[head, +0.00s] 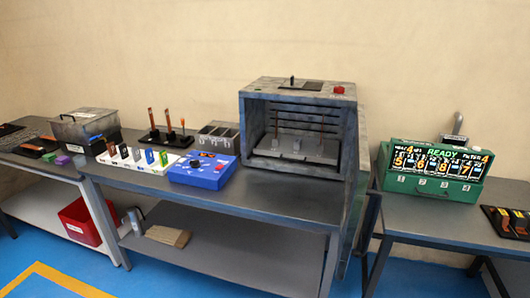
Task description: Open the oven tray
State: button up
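The oven (251,128) is a worn grey metal box on the middle table, with its front open to view. Inside, a flat grey tray (272,153) lies low in the chamber, within the oven walls. Several small pale holders and thin copper-coloured rods stand on it. A dark handle and a red button (338,90) are on the oven's top. A tall grey panel (357,185) stands at the oven's right side; I cannot tell if it is an open door. My gripper is not in view.
A green display box (432,172) stands on the right table. Blue floor in front looks clear.

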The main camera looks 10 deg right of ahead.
aim_at(295, 148)
jog(key=i+j+u, duration=0.35)
jog(key=i, duration=0.8)
jog(key=i+u, duration=0.35)
jog(key=i, duration=0.8)
